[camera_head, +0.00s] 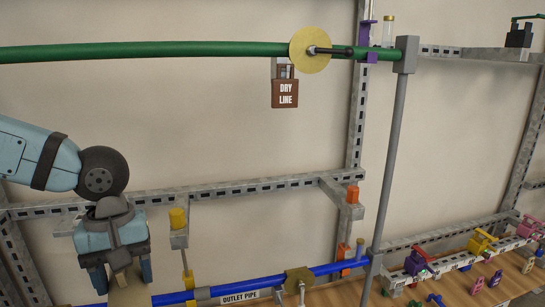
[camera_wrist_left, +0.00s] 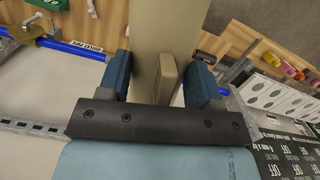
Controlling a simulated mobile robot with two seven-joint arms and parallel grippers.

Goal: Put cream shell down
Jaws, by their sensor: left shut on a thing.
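My left gripper (camera_head: 122,277) is low at the left of the head view, pointing down. It is shut on the cream shell (camera_head: 130,294), whose lower part is cut off by the bottom edge of the picture. In the left wrist view the cream shell (camera_wrist_left: 155,30) runs up between the two blue fingers of my left gripper (camera_wrist_left: 160,80), with a smaller cream raised piece on its side. Whether the shell touches anything below it cannot be told. My right gripper is in neither view.
A blue outlet pipe (camera_head: 272,282) runs along the wooden bench (camera_head: 345,294), right of the gripper. Several coloured padlocks sit at the right.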

